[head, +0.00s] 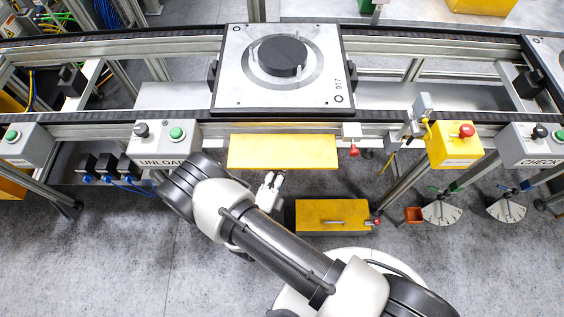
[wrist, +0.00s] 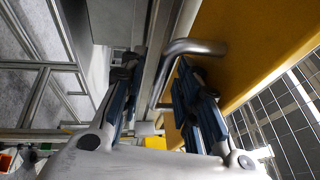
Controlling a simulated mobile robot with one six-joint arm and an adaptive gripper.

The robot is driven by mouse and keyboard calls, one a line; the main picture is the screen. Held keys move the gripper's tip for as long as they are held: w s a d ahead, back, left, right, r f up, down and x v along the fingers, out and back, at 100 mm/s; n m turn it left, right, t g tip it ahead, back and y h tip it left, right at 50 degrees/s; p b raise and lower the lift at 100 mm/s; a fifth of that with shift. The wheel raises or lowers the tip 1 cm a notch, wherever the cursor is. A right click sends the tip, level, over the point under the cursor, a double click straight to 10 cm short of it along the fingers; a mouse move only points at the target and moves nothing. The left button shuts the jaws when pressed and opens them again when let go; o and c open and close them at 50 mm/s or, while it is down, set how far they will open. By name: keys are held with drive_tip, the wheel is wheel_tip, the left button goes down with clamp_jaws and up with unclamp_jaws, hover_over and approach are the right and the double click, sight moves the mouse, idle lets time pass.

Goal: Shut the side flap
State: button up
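The side flap appears to be the flat yellow panel (head: 283,152) sticking out from the front of the conveyor frame under the round-topped pallet. In the wrist view a yellow panel (wrist: 245,35) fills the upper right, with a bent metal bar handle (wrist: 190,47) on its face. My gripper (head: 272,180) is just in front of the panel's near edge. In the wrist view its fingers (wrist: 155,85) are apart, one on each side of the handle's line. I cannot tell whether they touch the handle. Much of the panel's handle side is hidden in the head view.
A second yellow box (head: 333,216) with a bar handle and red knob stands lower, right of my gripper. A pallet (head: 232,85) with a dark disc rests on the conveyor. The UNLOAD box (head: 160,145) is left; a yellow emergency-stop box (head: 453,147) is right.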

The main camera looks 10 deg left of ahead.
clamp_jaws()
idle(0.3)
idle(0.5)
